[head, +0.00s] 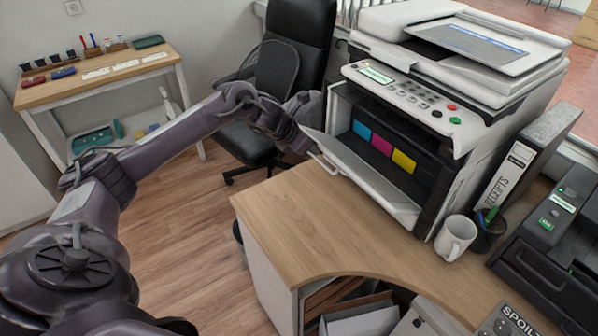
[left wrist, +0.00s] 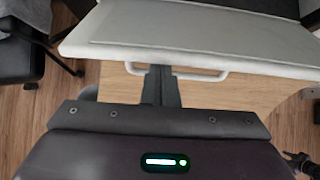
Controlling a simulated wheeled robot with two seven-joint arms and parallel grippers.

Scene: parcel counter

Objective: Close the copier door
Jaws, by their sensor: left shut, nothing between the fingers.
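The copier (head: 450,80) stands on the wooden counter at the upper right of the head view. Its white front door (head: 372,183) is open, folded outward and down, showing a dark inside with blue, magenta and yellow cartridges (head: 381,146). In the left wrist view the door (left wrist: 190,32) fills the top, with its bar handle (left wrist: 205,76) along the near edge. My left gripper (head: 306,148) is at the door's outer left end; in the left wrist view its fingers (left wrist: 161,80) are shut and empty at the handle. Whether they touch it I cannot tell.
A white mug (head: 455,238), a pen cup (head: 489,232), a receipts binder (head: 515,165) and a dark machine (head: 555,235) stand right of the copier. The front counter (head: 310,215) is clear. An office chair (head: 290,70) stands behind my left arm.

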